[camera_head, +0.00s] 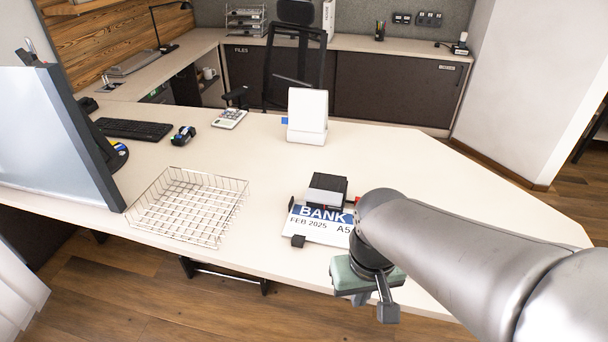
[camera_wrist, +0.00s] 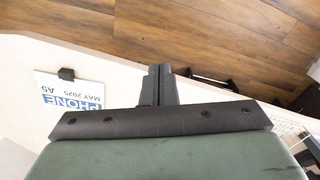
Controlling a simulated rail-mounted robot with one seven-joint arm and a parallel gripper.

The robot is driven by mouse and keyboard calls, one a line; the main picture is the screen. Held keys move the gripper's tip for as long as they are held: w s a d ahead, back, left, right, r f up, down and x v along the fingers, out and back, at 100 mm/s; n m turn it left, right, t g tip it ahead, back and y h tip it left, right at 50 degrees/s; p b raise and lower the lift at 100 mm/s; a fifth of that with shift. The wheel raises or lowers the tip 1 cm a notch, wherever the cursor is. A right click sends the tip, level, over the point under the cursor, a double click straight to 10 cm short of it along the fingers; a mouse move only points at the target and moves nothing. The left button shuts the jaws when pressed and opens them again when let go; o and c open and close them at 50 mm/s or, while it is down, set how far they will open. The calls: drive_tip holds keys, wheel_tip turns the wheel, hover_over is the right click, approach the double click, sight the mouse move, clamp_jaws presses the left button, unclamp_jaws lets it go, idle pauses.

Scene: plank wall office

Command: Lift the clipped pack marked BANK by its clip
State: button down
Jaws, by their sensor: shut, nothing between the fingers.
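The BANK pack (camera_head: 313,225), white with a blue band and "FEB 2025 A5", lies flat near the desk's front edge in the head view. A small black clip (camera_head: 298,241) sits on its front left edge. My gripper (camera_head: 387,312) is to the right of the pack, apart from it, by the desk's front edge. My gripper (camera_wrist: 160,84) shows shut and empty in the wrist view. A second pack marked PHONE (camera_wrist: 70,100), with a black clip (camera_wrist: 67,74), lies on the desk there. My arm hides part of the desk right of BANK in the head view.
A black and grey hole-punch-like object (camera_head: 328,189) stands right behind the BANK pack. A wire basket (camera_head: 188,205) is to the left; a white holder (camera_head: 307,116) is farther back. The desk (camera_head: 420,160) is clear at the back right.

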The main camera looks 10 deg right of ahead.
idle(0.4)
drive_tip(key=c, duration=0.9)
unclamp_jaws()
drive_tip(key=shift+w, duration=0.1)
